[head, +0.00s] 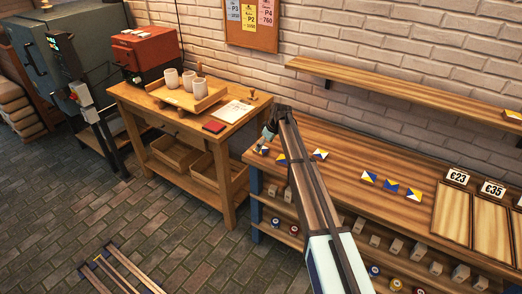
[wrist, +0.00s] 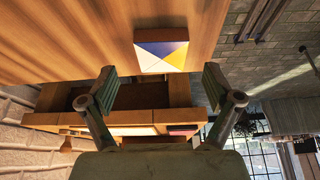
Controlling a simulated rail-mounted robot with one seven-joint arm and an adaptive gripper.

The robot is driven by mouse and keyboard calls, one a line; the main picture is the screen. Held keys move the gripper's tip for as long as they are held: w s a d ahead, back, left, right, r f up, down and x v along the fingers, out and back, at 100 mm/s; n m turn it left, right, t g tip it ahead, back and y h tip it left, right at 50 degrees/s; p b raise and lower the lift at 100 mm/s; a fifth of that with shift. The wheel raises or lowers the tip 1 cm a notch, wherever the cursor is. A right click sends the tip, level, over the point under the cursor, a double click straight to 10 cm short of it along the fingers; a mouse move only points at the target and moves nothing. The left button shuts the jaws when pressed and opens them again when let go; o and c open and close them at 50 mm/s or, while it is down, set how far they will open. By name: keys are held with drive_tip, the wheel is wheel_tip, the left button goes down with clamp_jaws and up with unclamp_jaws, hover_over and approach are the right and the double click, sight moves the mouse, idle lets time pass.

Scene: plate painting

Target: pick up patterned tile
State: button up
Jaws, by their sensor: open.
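Several patterned tiles in blue, yellow and white lie on the long wooden counter (head: 345,200). One patterned tile (head: 262,150) lies at the counter's left end, just below my gripper (head: 268,135). Another tile (head: 320,154) and a row including a tile (head: 368,178) lie further right. In the wrist view a patterned tile (wrist: 162,55) lies on the wood, ahead of and between the spread fingers of my gripper (wrist: 158,86). The fingers are open, empty and apart from it. My arm covers part of the counter in the head view.
A wooden worktable (head: 180,120) left of the counter carries a tray (head: 190,98) with white cups and a red item (head: 214,127). A wall shelf (head: 400,85) runs above the counter. Price signs (head: 457,177) and wooden panels (head: 452,215) stand at the right.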

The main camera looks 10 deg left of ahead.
drive_tip(key=p+x, duration=0.1)
drive_tip(key=x, duration=0.2)
drive_tip(key=shift+a+f, duration=0.1)
drive_tip(key=shift+a, duration=0.05)
drive_tip(key=c, duration=1.3)
